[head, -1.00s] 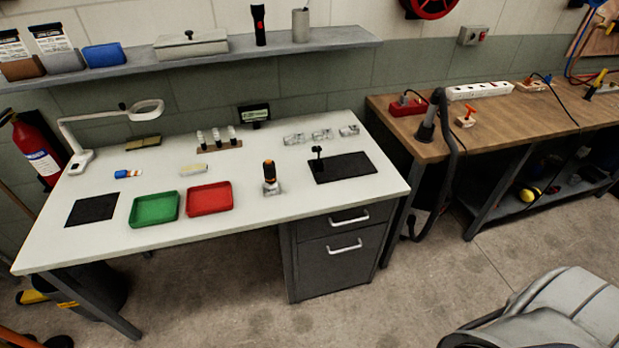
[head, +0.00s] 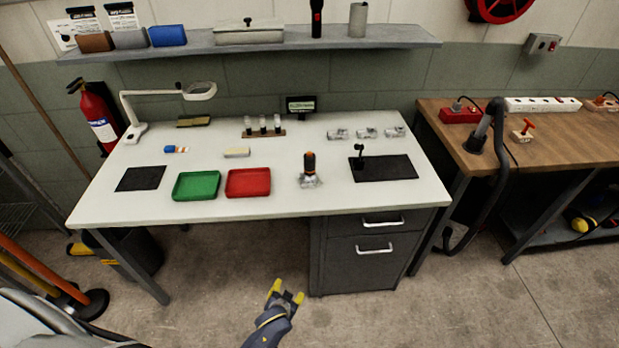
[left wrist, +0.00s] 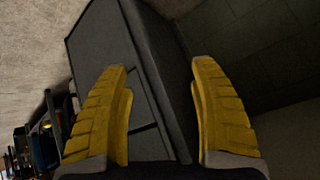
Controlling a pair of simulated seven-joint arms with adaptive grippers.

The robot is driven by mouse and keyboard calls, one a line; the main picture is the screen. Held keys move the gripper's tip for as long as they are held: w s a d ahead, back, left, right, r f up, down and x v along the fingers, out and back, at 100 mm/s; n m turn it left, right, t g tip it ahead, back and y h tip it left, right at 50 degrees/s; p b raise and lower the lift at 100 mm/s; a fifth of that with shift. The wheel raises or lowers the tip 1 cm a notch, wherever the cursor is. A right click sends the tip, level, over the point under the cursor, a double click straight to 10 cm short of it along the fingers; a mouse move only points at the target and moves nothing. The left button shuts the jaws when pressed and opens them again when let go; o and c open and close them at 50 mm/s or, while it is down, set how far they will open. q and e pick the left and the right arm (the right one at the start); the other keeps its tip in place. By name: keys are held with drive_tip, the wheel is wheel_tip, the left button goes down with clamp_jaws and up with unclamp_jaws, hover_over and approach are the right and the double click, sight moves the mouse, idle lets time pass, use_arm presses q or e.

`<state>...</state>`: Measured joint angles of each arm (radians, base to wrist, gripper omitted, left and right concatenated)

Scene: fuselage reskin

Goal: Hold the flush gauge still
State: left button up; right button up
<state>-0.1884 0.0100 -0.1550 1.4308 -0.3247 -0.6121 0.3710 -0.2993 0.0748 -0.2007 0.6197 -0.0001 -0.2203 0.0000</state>
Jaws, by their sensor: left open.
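My left gripper (head: 287,291) is in front of and below the table edge in the head view, with its yellow fingers apart and nothing between them. The left wrist view shows the same open fingers (left wrist: 160,110) with the dark drawer cabinet (left wrist: 145,65) beyond. A small dark upright device (head: 360,156) stands on the right black mat (head: 395,167). A black and orange tool on a clear base (head: 310,170) stands left of that mat. I cannot tell for certain which is the flush gauge. My right gripper is not in view.
The white table (head: 260,207) also holds a green tray (head: 197,185), a red tray (head: 248,182), a left black mat (head: 140,178) and a magnifier lamp (head: 135,130). The drawer cabinet (head: 345,265) is under its right side. A wooden bench (head: 540,155) stands at right.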

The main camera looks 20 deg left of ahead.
use_arm(q)
drive_tip(key=w+a+r+n+t+y, duration=0.1)
drive_tip(key=w+r, duration=0.3)
drive_tip(key=r, duration=0.6)
drive_tip(key=w+a+r+n+t+y, duration=0.1)
drive_tip(key=w+r, duration=0.3)
drive_tip(key=r, duration=0.7)
drive_tip(key=w+a+r+n+t+y, duration=0.2)
drive_tip(key=w+r+t, duration=0.1)
drive_tip(key=r, duration=0.7)
drive_tip(key=shift+w+a+r, duration=0.1)
drive_tip(key=shift+w+r, duration=0.05)
drive_tip(key=shift+w, duration=0.45)
drive_tip(key=n+t+h, duration=0.1)
drive_tip(key=n+t, duration=0.1)
drive_tip(key=t, duration=0.1)
approach(309, 160)
drive_tip(key=x, duration=0.4)
drive_tip(key=shift+a+f, duration=0.15)
drive_tip(key=shift+f, duration=0.05)
drive_tip(key=shift+w+r+t, duration=0.15)
drive_tip(key=shift+w+t, duration=0.15)
drive_tip(key=shift+w, duration=0.1)
drive_tip(key=x, duration=0.4)
drive_tip(key=shift+w, duration=0.4)
drive_tip(key=shift+x, duration=0.9)
drive_tip(key=shift+w, duration=0.15)
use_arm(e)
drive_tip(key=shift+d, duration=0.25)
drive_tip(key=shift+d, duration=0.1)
